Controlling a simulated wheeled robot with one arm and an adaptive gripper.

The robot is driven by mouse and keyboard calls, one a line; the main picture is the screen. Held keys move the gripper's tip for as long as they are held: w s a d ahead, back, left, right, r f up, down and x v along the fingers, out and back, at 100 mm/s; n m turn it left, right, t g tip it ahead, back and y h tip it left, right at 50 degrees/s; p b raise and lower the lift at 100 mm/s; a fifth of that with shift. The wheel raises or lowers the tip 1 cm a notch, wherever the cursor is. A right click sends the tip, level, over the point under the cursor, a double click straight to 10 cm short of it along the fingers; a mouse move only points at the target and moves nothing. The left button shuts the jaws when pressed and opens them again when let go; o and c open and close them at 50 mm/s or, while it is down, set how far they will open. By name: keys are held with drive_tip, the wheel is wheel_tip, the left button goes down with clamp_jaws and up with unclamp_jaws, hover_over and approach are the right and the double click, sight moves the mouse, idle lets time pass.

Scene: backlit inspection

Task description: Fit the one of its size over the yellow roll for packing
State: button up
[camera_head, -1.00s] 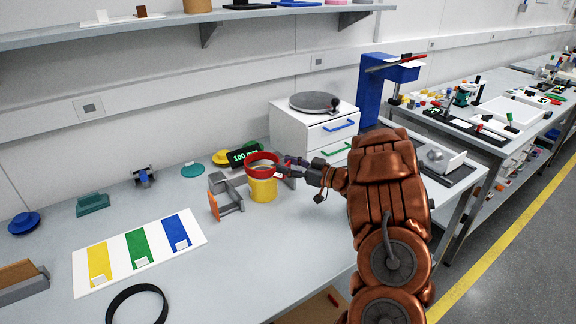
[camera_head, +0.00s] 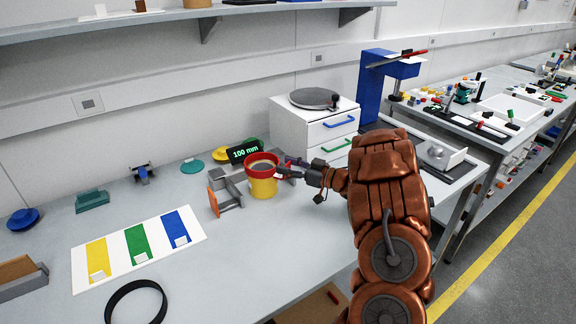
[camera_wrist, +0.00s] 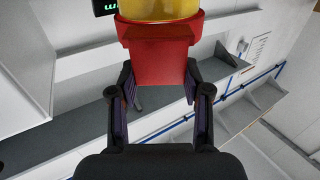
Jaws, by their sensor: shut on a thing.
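The yellow roll (camera_head: 263,189) stands upright on the bench beside a grey stand with an orange face (camera_head: 229,194). A red ring (camera_head: 264,175) is at the roll's upper part, with yellow showing below it. It appears to be around the roll, but its exact depth is hard to tell. My gripper (camera_head: 283,173) comes in from the right and is shut on the red ring's tab. In the wrist view the tab of the red ring (camera_wrist: 160,65) lies between the fingers, and the yellow roll (camera_wrist: 158,8) shows beyond the band.
A display reading 100 mm (camera_head: 245,151) is behind the roll. A white drawer unit (camera_head: 300,128) stands behind my gripper. A card with yellow, green and blue stripes (camera_head: 115,262) and a black ring (camera_head: 136,287) lie at left front. The bench front near the roll is clear.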

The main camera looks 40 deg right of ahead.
drive_tip(key=shift+f+b, duration=0.3)
drive_tip(key=shift+f, duration=0.35)
drive_tip(key=shift+f, duration=0.2)
drive_tip(key=shift+s+a+f+b, duration=0.15)
drive_tip(key=shift+f+b, duration=0.25)
drive_tip(key=shift+f, duration=0.3)
drive_tip(key=shift+r, duration=0.1)
drive_tip(key=shift+d, duration=0.2)
drive_tip(key=shift+a, duration=0.3)
idle(1.0)
